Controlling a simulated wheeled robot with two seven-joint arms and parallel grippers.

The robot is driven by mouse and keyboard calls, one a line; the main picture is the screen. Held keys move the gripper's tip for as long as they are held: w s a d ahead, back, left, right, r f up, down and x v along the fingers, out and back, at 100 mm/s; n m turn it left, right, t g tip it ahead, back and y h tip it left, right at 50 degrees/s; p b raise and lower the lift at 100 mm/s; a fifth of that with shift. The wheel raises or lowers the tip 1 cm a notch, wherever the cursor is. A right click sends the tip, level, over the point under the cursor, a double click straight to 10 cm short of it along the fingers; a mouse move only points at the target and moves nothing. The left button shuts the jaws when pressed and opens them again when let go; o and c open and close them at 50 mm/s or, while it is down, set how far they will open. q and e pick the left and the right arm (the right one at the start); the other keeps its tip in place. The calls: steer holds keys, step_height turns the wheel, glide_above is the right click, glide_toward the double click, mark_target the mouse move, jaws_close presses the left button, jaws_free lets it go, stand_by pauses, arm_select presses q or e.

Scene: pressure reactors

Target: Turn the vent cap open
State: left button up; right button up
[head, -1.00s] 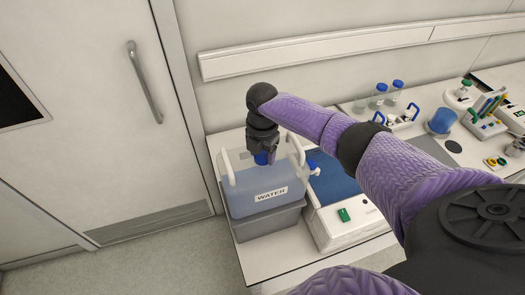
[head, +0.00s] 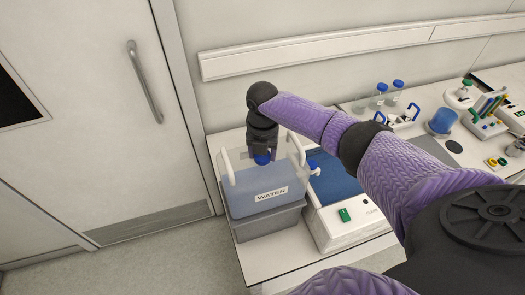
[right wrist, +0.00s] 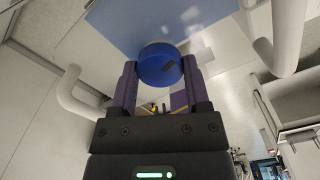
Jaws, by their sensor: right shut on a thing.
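The blue vent cap (head: 262,159) sits on top of the clear water carboy (head: 268,193), which is labelled WATER. My right gripper (head: 262,153) points straight down over the carboy and is shut on the cap. In the right wrist view the cap (right wrist: 160,66) lies between the two fingers (right wrist: 160,82), with a dark mark on its face. My left gripper is not in view.
A white device with a blue top (head: 338,186) is close on the right. A door (head: 90,110) is at left.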

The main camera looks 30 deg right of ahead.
steer(key=o, duration=1.3)
steer(key=shift+r, duration=0.1)
step_height(320, 180, up, 10)
steer(key=shift+f, duration=0.15)
